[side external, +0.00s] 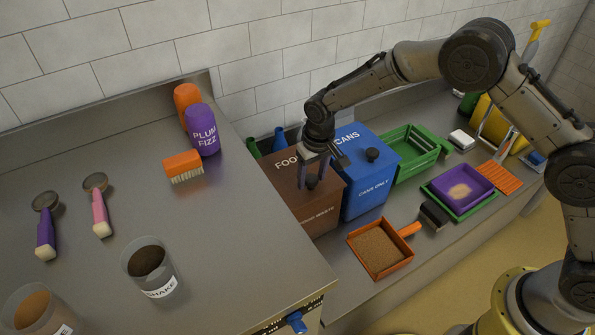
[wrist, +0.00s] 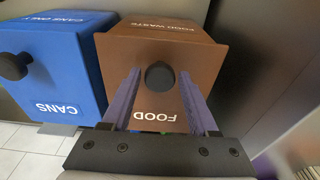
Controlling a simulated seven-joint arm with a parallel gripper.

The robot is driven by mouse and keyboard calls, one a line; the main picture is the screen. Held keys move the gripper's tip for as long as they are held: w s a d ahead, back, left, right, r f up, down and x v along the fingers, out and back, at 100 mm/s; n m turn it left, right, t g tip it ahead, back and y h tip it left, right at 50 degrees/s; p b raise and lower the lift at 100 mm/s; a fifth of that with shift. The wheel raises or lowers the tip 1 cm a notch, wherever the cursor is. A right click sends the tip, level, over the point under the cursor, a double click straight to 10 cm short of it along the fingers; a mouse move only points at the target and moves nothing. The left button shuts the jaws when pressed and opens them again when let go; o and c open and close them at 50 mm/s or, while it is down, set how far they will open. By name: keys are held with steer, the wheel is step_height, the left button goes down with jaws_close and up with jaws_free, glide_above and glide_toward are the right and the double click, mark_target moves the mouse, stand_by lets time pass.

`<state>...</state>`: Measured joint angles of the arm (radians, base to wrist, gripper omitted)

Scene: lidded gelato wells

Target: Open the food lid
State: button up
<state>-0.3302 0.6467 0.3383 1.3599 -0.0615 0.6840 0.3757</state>
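The brown food bin (side external: 318,218) stands on the lower counter, with a flat brown lid (wrist: 190,44) marked "FOOD" and a round black knob (wrist: 160,76). The lid lies flat on the bin. My gripper (side external: 314,178) points down over this lid. In the wrist view, its two purple fingers stand apart, one on each side of the knob, with visible gaps. The gripper is open and holds nothing. I cannot tell how far the fingertips reach down beside the knob. In the side view, the gripper hides part of the lid.
A blue cans bin (side external: 366,190) with its own black knob (side external: 372,154) stands close beside the food bin. The raised steel counter (side external: 230,235) borders it on the left. A green crate (side external: 408,160) and an orange tray (side external: 380,268) of brown grains are nearby.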

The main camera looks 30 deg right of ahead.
steer(key=shift+s+r, duration=0.2)
steer(key=shift+r, duration=1.3)
steer(key=shift+s+r, duration=0.15)
steer(key=shift+r, duration=1.35)
steer(key=s+d+r+m+t, duration=0.1)
steer(key=s+d+r, duration=0.15)
steer(key=r, duration=0.95)
steer(key=s+d+r+t, duration=0.1)
steer(key=s+d+r, duration=0.15)
steer(key=r, duration=0.85)
steer(key=s+d+r+t, duration=0.1)
steer(key=s+d+r, duration=0.5)
steer(key=s+d, duration=0.15)
steer(key=s+d+f+t, duration=0.1)
steer(key=s+d, duration=0.1)
steer(key=s, duration=0.5)
steer(key=s+d+f, duration=0.1)
steer(key=s+d, duration=0.1)
steer(key=s, duration=0.5)
steer(key=s+f+n, duration=0.1)
steer(key=s+f, duration=0.6)
steer(key=f, duration=0.1)
steer(key=shift+f, duration=0.15)
